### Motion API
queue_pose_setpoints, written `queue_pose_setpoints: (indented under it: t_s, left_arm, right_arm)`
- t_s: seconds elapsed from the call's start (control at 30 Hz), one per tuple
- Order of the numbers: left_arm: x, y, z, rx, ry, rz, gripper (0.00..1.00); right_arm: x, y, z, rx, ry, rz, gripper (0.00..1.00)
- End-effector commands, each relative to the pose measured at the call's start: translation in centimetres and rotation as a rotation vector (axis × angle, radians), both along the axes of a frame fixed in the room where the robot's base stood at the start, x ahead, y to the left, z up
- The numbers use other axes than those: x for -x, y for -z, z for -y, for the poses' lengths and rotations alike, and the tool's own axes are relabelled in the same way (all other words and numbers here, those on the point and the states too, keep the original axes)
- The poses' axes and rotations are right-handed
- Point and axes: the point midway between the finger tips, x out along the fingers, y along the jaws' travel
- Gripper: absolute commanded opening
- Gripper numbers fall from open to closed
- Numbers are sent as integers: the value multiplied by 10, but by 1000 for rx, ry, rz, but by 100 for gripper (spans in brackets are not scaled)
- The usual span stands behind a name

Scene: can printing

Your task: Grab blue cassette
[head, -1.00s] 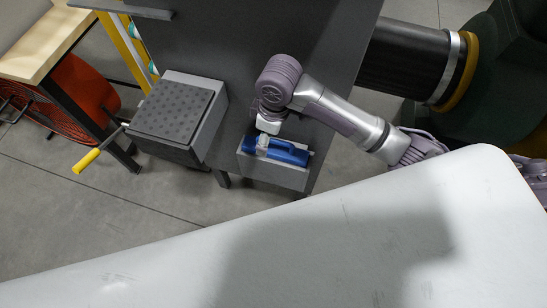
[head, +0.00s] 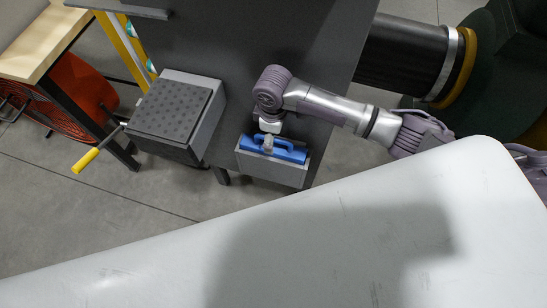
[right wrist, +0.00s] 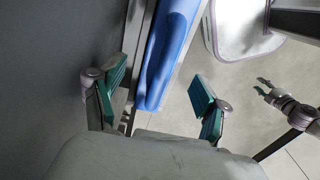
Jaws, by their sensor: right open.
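The blue cassette (head: 288,154) sits in the top of a grey holder box (head: 272,174) on the side of the dark table in the head view. My right gripper (head: 267,143) is over its middle. In the right wrist view the cassette (right wrist: 170,50) runs between the two teal-tipped fingers of my right gripper (right wrist: 158,98). The fingers are apart, with a gap on each side. My left gripper (right wrist: 264,88) shows small at the right of the right wrist view, its fingertips parted and empty. It is out of the head view.
A grey box with a dotted dark top (head: 175,110) and a yellow-handled crank (head: 86,160) stands left of the holder. The dark table (head: 250,45) lies behind. A large white surface (head: 330,235), partly in shadow, fills the front.

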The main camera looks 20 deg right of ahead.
Motion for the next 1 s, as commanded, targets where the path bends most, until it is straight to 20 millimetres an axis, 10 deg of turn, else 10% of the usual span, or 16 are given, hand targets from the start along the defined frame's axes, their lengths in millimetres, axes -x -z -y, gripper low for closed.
queue_pose_setpoints:
  t_s: [0.6, 1.0]
  left_arm:
    - [0, -10, 0, 0, 0, 0, 40]
    - [0, -10, 0, 0, -1, 0, 40]
  right_arm:
    - [2, 48, 1, 1, -1, -1, 73]
    - [2, 48, 1, 2, 0, -1, 7]
